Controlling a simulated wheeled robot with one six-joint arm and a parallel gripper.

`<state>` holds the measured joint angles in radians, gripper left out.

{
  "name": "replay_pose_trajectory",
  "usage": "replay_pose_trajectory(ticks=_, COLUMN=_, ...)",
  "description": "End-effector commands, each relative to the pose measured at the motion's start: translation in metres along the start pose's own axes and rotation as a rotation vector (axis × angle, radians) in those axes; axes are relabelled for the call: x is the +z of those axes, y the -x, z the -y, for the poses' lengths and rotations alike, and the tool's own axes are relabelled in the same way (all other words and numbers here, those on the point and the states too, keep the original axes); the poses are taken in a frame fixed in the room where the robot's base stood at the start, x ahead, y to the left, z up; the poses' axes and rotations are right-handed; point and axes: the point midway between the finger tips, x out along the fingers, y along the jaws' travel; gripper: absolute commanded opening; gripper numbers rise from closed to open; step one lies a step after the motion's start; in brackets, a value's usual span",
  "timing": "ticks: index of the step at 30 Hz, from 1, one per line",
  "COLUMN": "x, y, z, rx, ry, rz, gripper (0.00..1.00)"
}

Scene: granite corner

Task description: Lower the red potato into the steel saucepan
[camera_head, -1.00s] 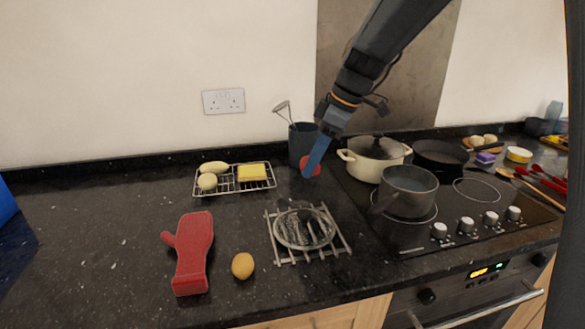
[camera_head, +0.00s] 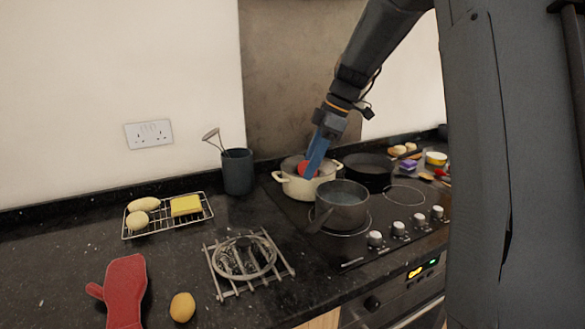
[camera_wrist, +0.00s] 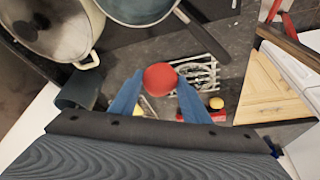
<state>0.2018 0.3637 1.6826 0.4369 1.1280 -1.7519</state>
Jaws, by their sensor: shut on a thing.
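My gripper (camera_head: 313,160) is shut on the red potato (camera_head: 307,169). The wrist view shows the potato (camera_wrist: 161,77) between the two blue fingers. In the head view it overlaps the cream pot behind the saucepan; its exact height is hard to tell. The steel saucepan (camera_head: 343,205) is dark grey and stands open on the front left of the hob, its handle toward the front left. My gripper is up and left of it in the head view, apart from it. In the wrist view the saucepan (camera_wrist: 137,10) is cut off by the top edge.
The cream pot (camera_head: 297,188) with a glass lid and a black frying pan (camera_head: 367,169) stand behind the saucepan. A utensil pot (camera_head: 238,172), wire rack (camera_head: 150,227), trivet (camera_head: 281,280), yellow potato (camera_head: 182,307) and red mitt (camera_head: 125,290) are left on the worktop.

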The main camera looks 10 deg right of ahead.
Motion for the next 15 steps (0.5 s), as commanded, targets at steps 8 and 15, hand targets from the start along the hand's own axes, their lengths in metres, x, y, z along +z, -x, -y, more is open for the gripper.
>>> replay_pose_trajectory(ticks=8, x=0.043, y=0.015, z=-0.024, rx=0.000, ry=-0.002, rz=-0.001, gripper=0.19)
replay_pose_trajectory(ticks=15, x=0.080, y=0.025, z=-0.044, rx=-0.001, ry=-0.003, rz=-0.001, gripper=0.19)
